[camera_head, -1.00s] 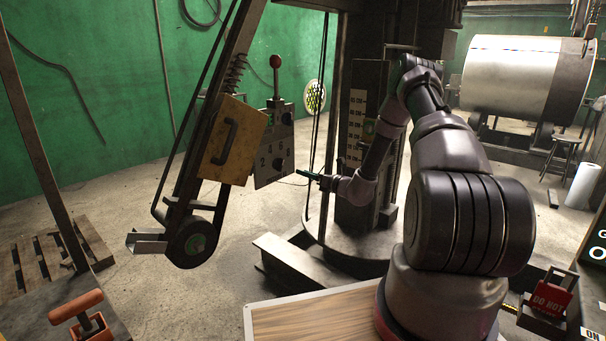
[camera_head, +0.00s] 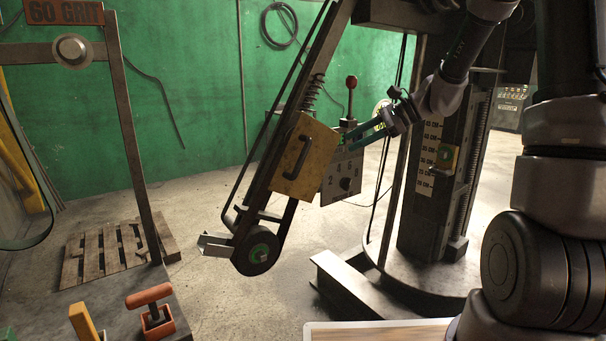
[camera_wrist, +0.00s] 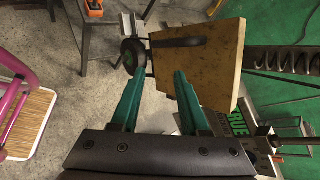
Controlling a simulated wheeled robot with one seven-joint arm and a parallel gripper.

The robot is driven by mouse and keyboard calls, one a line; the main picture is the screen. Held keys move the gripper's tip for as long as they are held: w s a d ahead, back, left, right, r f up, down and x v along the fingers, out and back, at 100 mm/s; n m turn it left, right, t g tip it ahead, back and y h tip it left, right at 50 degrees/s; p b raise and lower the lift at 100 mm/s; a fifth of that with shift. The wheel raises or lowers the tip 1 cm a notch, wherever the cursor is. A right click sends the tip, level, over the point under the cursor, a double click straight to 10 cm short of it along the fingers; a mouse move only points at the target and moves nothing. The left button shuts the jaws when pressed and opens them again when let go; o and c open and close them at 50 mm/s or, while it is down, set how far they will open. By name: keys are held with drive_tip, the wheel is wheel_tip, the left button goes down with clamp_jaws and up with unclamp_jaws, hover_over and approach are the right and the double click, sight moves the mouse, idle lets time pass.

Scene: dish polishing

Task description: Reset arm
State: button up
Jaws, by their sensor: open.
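My gripper (camera_head: 371,137) is open and empty in the head view, raised in front of the polishing machine. My arm bends up from the lower right and then reaches left to it. In the wrist view its two green fingers (camera_wrist: 155,98) stand apart with nothing between them. A yellow panel with a dark handle (camera_head: 304,157) on the machine's slanted arm is just left of the fingertips; it fills the space beyond the fingers in the wrist view (camera_wrist: 215,65). I cannot tell whether the fingers touch anything.
A lever with a red knob (camera_head: 351,82) and a numbered dial plate (camera_head: 342,178) sit close to the fingers. A wheel (camera_head: 257,252) hangs at the machine's lower end. Open floor lies between.

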drive_tip(key=s+d+r+n+t+h, duration=0.1)
drive_tip(key=s+d+r+n+h, duration=0.2)
drive_tip(key=s, duration=0.4)
drive_tip(key=s+d+r+n+t+h, duration=0.2)
drive_tip(key=s+d+r+n+h, duration=0.1)
drive_tip(key=s, duration=0.5)
drive_tip(key=s+d+r+n+t+h, duration=0.1)
drive_tip(key=s+d+r+n+h, duration=0.2)
drive_tip(key=s, duration=0.5)
drive_tip(key=shift+s+d+r+n, duration=0.2)
drive_tip(key=shift+d+r+n, duration=0.4)
drive_tip(key=shift+d+r, duration=0.15)
idle(0.7)
